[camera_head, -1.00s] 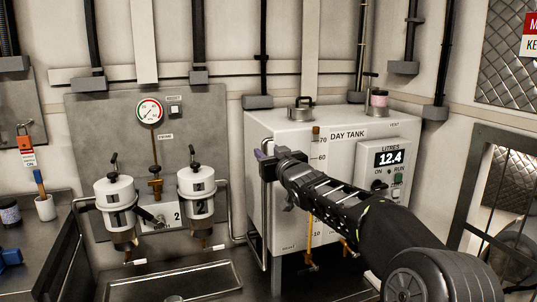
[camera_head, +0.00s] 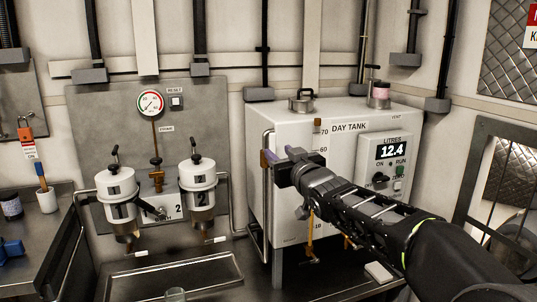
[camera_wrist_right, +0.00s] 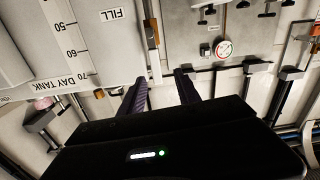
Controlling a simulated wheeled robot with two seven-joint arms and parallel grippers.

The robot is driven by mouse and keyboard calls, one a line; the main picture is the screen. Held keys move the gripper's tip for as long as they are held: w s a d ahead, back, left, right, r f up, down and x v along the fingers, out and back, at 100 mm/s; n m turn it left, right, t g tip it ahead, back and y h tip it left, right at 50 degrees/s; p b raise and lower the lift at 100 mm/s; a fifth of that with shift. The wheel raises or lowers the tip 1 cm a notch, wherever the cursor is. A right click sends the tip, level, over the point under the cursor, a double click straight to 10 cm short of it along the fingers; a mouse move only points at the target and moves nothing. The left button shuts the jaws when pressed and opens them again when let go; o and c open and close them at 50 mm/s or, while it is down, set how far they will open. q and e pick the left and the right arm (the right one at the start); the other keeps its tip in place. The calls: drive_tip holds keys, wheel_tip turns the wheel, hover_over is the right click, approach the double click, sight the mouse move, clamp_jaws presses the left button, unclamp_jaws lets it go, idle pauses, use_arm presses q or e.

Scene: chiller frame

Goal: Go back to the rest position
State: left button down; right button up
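My right gripper (camera_head: 278,152) is raised in front of the left part of the white day tank (camera_head: 290,218), its arm coming in from the lower right. In the right wrist view the two dark fingers of this gripper (camera_wrist_right: 161,76) stand apart with nothing between them, so it is open and empty. The tank's scale and FILL label show upside down or tilted there. I cannot tell how near the fingers are to the tank. My left gripper is in neither view now.
Two white filter housings (camera_head: 117,198) (camera_head: 198,183) hang on a grey panel under a gauge (camera_head: 151,102). The tank display (camera_head: 392,152) reads 12.4. A caged opening (camera_head: 505,180) is at right.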

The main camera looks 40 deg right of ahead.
drive_tip(key=shift+r, duration=0.1)
drive_tip(key=w+a+f+g+y, duration=0.15)
drive_tip(key=a+f, duration=0.25)
drive_tip(key=f, duration=0.6)
drive_tip(key=w+a+f+g+y, duration=0.1)
drive_tip(key=w+a+f+y, duration=0.2)
drive_tip(key=f, duration=0.7)
drive_tip(key=s+a+f+g+y, duration=0.1)
drive_tip(key=s+a+f+g, duration=0.1)
drive_tip(key=a+f, duration=0.75)
drive_tip(key=s+a+f+g+y, duration=0.1)
drive_tip(key=s+a+f+g, duration=0.15)
drive_tip(key=a+f, duration=0.7)
drive_tip(key=s+a+f+g+y, duration=0.1)
drive_tip(key=s+a+f+g, duration=0.2)
drive_tip(key=s+a+f, duration=0.45)
drive_tip(key=s+a+f+n+g+y, duration=0.1)
drive_tip(key=s+a+f+g, duration=0.3)
drive_tip(key=s+f, duration=0.65)
drive_tip(key=s+a+f+g+y, duration=0.2)
drive_tip(key=s+a+f, duration=0.5)
drive_tip(key=s+f, duration=0.25)
wheel_tip(320, 180, up, 18)
drive_tip(key=p, duration=1.7)
drive_tip(key=shift+d+r+p, duration=0.2)
drive_tip(key=shift+r+p, duration=0.05)
drive_tip(key=shift+p, duration=0.05)
